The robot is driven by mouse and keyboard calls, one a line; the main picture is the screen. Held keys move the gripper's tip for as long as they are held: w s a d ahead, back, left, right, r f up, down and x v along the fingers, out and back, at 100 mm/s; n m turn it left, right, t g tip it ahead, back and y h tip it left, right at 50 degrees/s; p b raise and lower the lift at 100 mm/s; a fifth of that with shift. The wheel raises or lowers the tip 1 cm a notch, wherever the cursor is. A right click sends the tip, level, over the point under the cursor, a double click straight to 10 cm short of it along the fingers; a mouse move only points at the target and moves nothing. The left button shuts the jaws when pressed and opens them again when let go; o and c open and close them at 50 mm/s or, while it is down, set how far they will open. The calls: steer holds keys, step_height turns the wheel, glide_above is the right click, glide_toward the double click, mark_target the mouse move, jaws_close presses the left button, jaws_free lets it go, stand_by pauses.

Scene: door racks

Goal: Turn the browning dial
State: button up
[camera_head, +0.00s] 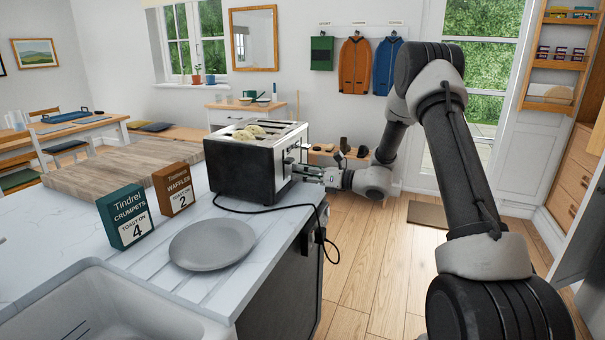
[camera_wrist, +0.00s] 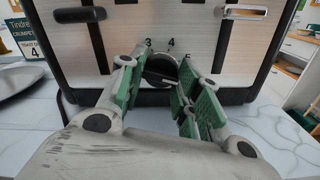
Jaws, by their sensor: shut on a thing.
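The toaster (camera_head: 250,165) is black and steel and stands on the counter, with pale round items in its top slots. In the wrist view its steel front (camera_wrist: 125,35) fills the upper part. The round dark browning dial (camera_wrist: 161,70) sits low on that front, with the numbers 3 and 4 above it. My gripper (camera_wrist: 160,82) has its green-padded fingers on either side of the dial and is shut on it. In the head view my gripper (camera_head: 305,172) reaches the toaster's right end, and the dial is hidden there. The dial's exact setting is hard to read.
A green crumpets box (camera_head: 125,217) reads "toast on 4"; a brown waffles box (camera_head: 173,190) reads "toast on 2". A grey plate (camera_head: 212,243) lies in front of the toaster. A black cord (camera_head: 265,210) hangs over the counter edge. Two levers (camera_wrist: 80,14) (camera_wrist: 243,12) stick out above the dial.

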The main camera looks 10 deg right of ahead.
steer(key=n, duration=0.8)
steer(key=shift+d+n, duration=0.1)
steer(key=shift+n, duration=0.2)
steer(key=n, duration=0.4)
steer(key=shift+n, duration=2.2)
steer(key=o, duration=1)
steer(key=shift+o, duration=0.2)
